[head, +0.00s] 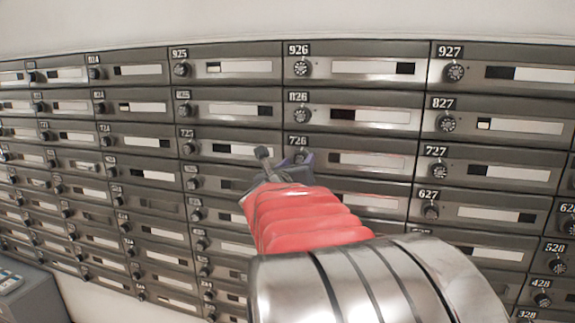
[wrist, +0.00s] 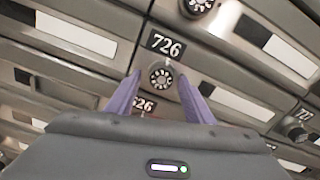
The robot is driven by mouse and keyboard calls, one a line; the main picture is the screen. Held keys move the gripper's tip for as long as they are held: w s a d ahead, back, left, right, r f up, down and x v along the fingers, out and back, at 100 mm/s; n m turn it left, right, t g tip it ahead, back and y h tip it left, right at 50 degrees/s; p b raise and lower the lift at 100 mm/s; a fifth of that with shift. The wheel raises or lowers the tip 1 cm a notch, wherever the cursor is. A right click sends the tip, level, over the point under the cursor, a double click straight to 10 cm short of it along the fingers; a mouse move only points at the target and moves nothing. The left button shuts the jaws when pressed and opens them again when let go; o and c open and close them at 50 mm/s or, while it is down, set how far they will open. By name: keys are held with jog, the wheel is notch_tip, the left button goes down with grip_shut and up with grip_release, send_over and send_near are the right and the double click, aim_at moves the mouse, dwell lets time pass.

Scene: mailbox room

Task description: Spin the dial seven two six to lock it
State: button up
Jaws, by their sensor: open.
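The mailbox door labelled 726 (head: 372,163) is in the middle of the wall of boxes in the head view. Its dial is hidden there behind my gripper (head: 284,160). In the wrist view the round numbered dial (wrist: 161,78) sits just below the 726 label (wrist: 167,44). My gripper (wrist: 160,90) is open, with one purple finger on each side of the dial in the picture. I cannot tell whether the fingers touch it. The dial's setting is too small to read.
Other boxes with similar dials surround it, such as 826 (head: 303,115) above and 727 (head: 434,171) to the right. A grey object (head: 25,295) with buttons stands at the lower left. The wall above the boxes is bare.

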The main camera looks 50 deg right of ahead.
jog(key=v, duration=1.3)
jog(key=shift+s+a, duration=0.15)
jog(key=shift+a, duration=0.2)
jog(key=shift+f, duration=0.1)
jog(key=shift+s+r, duration=0.1)
jog(key=shift+r, duration=0.1)
jog(key=shift+d, duration=0.1)
jog(key=shift+x, duration=6.8)
jog(key=shift+c, duration=0.3)
